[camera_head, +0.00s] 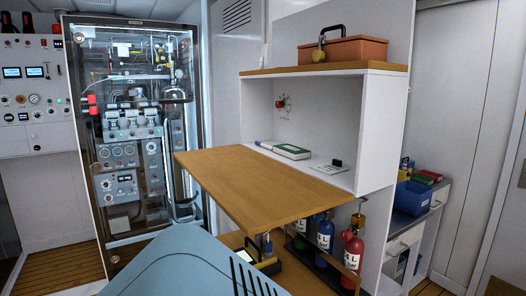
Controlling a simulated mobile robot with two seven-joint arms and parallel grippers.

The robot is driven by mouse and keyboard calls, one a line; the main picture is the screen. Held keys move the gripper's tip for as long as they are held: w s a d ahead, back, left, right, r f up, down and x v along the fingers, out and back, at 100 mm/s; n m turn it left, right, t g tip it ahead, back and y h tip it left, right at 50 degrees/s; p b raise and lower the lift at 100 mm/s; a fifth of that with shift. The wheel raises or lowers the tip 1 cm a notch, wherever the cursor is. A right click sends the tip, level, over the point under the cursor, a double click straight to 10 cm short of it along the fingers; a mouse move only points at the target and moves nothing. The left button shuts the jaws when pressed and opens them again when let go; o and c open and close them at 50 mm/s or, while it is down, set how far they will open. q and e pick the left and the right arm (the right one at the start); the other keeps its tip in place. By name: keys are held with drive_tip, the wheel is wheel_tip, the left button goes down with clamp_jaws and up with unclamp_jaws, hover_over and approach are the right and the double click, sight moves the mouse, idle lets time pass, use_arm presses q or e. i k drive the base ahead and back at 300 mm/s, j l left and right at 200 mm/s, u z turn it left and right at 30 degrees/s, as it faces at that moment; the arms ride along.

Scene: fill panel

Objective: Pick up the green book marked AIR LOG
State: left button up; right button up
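A thin book with green edges and a pale cover (284,150) lies flat in the white cabinet's open compartment, at the back edge of the wooden fold-out top. Its lettering is too small to read, so I cannot confirm AIR LOG. A pen-like item (263,143) lies at its left end. Neither of my grippers is in view.
The wooden top (255,180) is bare. A small dark item on a pale sheet (332,167) lies right of the book. An orange box (343,50) sits on the shelf above. Labelled bottles (325,238) stand below. A light-blue surface (185,265) fills the near foreground.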

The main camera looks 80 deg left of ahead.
sight(294, 152)
drive_tip(key=i+j+u, duration=0.1)
drive_tip(key=u, duration=0.35)
drive_tip(key=i+u, duration=0.4)
drive_tip(key=i+l+u, duration=0.1)
drive_tip(key=u, duration=0.35)
drive_tip(key=i+u, duration=0.35)
drive_tip(key=u, duration=0.15)
drive_tip(key=i+u, duration=0.5)
drive_tip(key=k+l, duration=0.05)
drive_tip(key=k, duration=0.05)
